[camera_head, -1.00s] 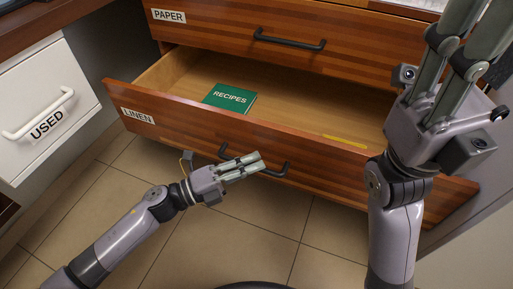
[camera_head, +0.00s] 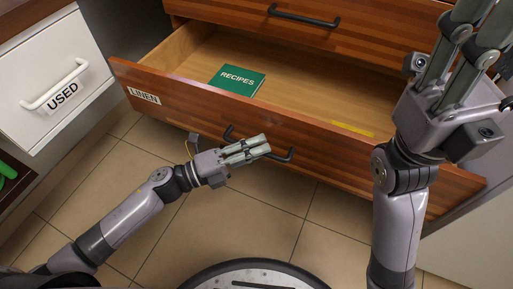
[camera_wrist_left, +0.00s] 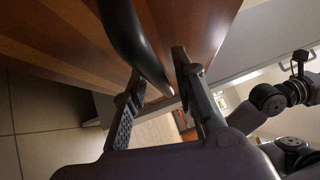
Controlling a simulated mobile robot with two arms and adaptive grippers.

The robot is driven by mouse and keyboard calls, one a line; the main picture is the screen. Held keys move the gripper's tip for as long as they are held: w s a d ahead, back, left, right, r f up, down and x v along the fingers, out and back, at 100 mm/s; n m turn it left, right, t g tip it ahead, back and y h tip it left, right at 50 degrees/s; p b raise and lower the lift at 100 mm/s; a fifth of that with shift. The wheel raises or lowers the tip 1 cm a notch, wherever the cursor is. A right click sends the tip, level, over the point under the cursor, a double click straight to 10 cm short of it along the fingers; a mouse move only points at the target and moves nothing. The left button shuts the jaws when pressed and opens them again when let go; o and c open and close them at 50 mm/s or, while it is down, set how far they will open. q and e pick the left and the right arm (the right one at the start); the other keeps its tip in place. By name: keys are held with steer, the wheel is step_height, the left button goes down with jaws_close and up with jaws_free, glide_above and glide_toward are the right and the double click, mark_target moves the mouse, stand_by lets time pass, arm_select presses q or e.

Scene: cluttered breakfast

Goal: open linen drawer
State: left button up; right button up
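The drawer labelled LINEN (camera_head: 144,95) is pulled well out of the wooden cabinet, with its inside showing. Its dark curved handle (camera_head: 281,155) is on the drawer front.
A green RECIPES book (camera_head: 237,80) and a yellow strip (camera_head: 352,129) lie in the drawer. A closed upper drawer (camera_head: 350,15) is above. A white drawer front marked USED (camera_head: 35,70) stands at the left. Tiled floor (camera_head: 270,215) is clear before the drawer.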

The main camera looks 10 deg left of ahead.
arm_select(q)
steer(key=shift+o, duration=0.2)
steer(key=v, duration=1.2)
